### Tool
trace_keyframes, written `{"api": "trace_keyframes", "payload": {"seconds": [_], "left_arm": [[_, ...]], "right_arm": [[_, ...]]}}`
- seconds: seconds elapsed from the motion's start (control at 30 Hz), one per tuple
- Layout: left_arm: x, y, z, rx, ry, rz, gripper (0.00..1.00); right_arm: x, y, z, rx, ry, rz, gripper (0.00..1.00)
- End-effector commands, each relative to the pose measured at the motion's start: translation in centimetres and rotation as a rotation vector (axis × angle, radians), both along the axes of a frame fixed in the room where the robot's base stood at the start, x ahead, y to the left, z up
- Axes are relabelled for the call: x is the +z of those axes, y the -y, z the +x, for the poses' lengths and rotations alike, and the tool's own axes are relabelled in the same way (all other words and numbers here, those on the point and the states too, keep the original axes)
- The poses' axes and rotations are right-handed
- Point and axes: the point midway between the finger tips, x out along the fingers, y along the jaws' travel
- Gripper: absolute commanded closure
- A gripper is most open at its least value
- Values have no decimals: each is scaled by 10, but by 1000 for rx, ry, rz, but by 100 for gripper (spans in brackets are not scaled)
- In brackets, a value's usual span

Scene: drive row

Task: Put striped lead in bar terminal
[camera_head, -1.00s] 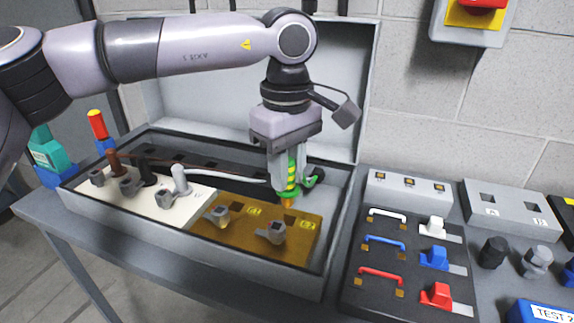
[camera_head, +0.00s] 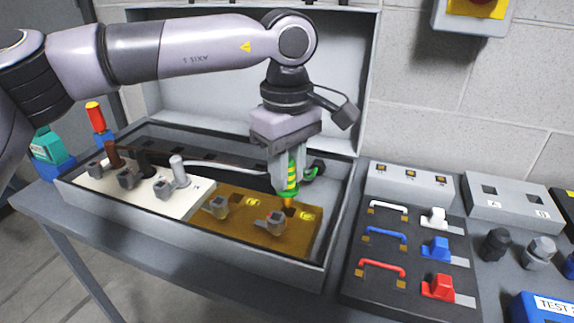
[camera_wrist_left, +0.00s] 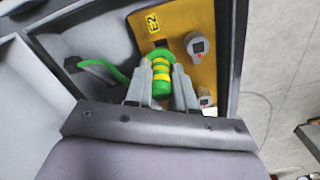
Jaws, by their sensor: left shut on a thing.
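My left gripper (camera_head: 290,188) is shut on the green-and-yellow striped lead (camera_head: 291,174), which it holds upright over the right end of the brass bar (camera_head: 240,228). The lead's orange tip (camera_head: 288,202) points down near the E2 label (camera_head: 307,215). I cannot tell whether the tip is in an opening. The bar's E2 clamp knob (camera_head: 272,222) stands just left of the tip, and the E1 knob (camera_head: 218,206) is farther left. In the left wrist view, the striped lead (camera_wrist_left: 160,82) sits between the fingers, with the brass bar (camera_wrist_left: 180,20) beyond. My right gripper is out of view.
Brown, black and white (camera_head: 179,170) leads stand in a white block (camera_head: 192,203) left of the bar. The grey box walls (camera_head: 230,262) surround both. A dark panel (camera_head: 400,300) with coloured links and plugs lies to the right.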

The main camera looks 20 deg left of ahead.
Motion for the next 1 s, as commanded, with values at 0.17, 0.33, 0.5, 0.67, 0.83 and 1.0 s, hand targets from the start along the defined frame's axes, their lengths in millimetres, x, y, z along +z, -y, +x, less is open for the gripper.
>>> {"api": "trace_keyframes", "payload": {"seconds": [0.17, 0.33, 0.5, 0.67, 0.83, 1.0], "left_arm": [[-6, 0, 0, 0, 1, 0, 100], [-11, 0, 0, 0, 1, 0, 100], [-13, 0, 0, 0, 1, 0, 100], [-12, 0, 0, 0, 1, 0, 100], [-13, 0, 0, 0, 1, 0, 100], [-18, 0, 0, 0, 0, -1, 100]], "right_arm": [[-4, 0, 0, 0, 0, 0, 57], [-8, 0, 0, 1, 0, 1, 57], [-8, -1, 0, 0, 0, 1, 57], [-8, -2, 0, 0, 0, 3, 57], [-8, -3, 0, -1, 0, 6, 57], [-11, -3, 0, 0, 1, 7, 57]]}}
